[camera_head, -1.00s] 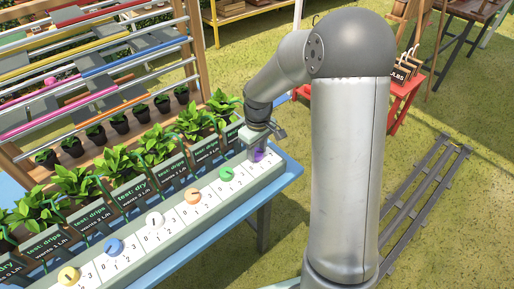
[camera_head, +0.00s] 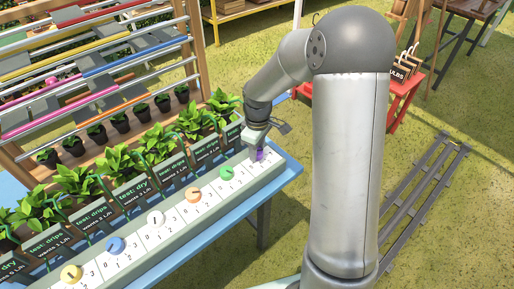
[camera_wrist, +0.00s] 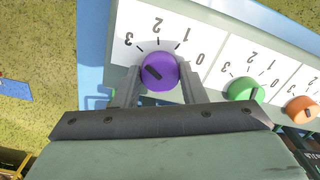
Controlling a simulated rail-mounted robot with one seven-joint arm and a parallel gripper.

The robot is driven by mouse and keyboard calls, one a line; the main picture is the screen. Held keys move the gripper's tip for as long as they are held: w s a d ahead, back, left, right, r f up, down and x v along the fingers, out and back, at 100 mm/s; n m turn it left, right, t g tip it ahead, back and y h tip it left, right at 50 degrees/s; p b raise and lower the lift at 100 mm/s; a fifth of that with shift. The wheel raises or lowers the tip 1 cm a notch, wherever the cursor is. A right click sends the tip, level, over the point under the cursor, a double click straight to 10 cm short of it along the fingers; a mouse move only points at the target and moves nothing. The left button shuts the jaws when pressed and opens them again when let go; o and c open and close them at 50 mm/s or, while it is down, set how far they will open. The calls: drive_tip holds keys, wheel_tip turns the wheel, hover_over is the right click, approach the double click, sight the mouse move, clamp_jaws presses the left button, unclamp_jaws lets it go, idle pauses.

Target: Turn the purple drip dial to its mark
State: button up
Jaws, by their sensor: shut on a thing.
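The purple dial (camera_wrist: 158,72) sits on a white scale plate (camera_wrist: 222,30) marked 0 to 3. It also shows at the right end of the dial row in the head view (camera_head: 260,155). My gripper (camera_wrist: 157,84) has a finger on each side of the dial and is shut on it. The dial's dark pointer line slants towards the upper left in the wrist view, roughly on the side of the 3; its exact reading is hard to tell. The sign behind this dial is partly hidden by my gripper.
A green dial (camera_head: 226,174) and an orange dial (camera_head: 193,195) are nearest along the grey panel. White, blue and yellow dials continue to the left. Dark signs and leafy plants (camera_head: 160,143) stand close behind the row. A blue table edge (camera_head: 285,182) runs in front.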

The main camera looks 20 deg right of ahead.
sight(258, 150)
drive_tip(key=o, duration=1)
wheel_tip(258, 150, up, 18)
drive_tip(key=shift+w+d+f, duration=0.15)
drive_tip(key=shift+f, duration=0.1)
drive_tip(key=s+f+m, duration=0.2)
drive_tip(key=s+m, duration=0.1)
drive_tip(key=s, duration=0.5)
drive_tip(key=s+a+f+m, duration=0.1)
drive_tip(key=s+f+m, duration=0.1)
drive_tip(key=s, duration=0.6)
drive_tip(key=s+f+m, duration=0.2)
drive_tip(key=s+m, duration=0.2)
drive_tip(key=s, duration=0.4)
drive_tip(key=shift+s+a+t, duration=0.2)
drive_tip(key=shift+s+t, duration=0.1)
drive_tip(key=shift+s, duration=0.1)
